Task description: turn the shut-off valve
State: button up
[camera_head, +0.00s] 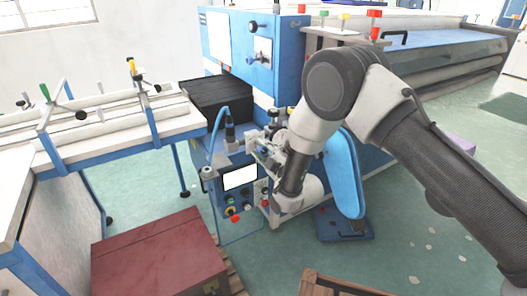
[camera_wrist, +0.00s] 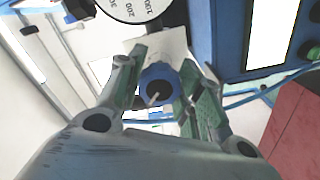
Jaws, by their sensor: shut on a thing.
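The shut-off valve shows in the wrist view as a round blue knob (camera_wrist: 157,86) with a dark centre and a thin pale pin, in front of a pale plate. My gripper (camera_wrist: 160,88) has one green-padded finger on each side of the knob and is shut on it. In the head view my gripper (camera_head: 262,149) reaches in from the right to the front of the blue machine, just above the control box. The valve itself is mostly hidden there by the gripper and fittings.
A round dial gauge (camera_wrist: 135,6) sits close above the knob. A control box with a white screen (camera_head: 240,178) and buttons is just below my gripper.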

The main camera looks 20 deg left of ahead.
jog(key=m, duration=0.4)
jog(key=shift+m, duration=0.4)
jog(key=m, duration=0.4)
jog(key=shift+s+m, duration=0.1)
jog(key=shift+m, duration=0.2)
jog(key=m, duration=0.4)
jog(key=shift+m, duration=2.2)
jog(key=o, duration=1)
jog(key=shift+o, duration=0.2)
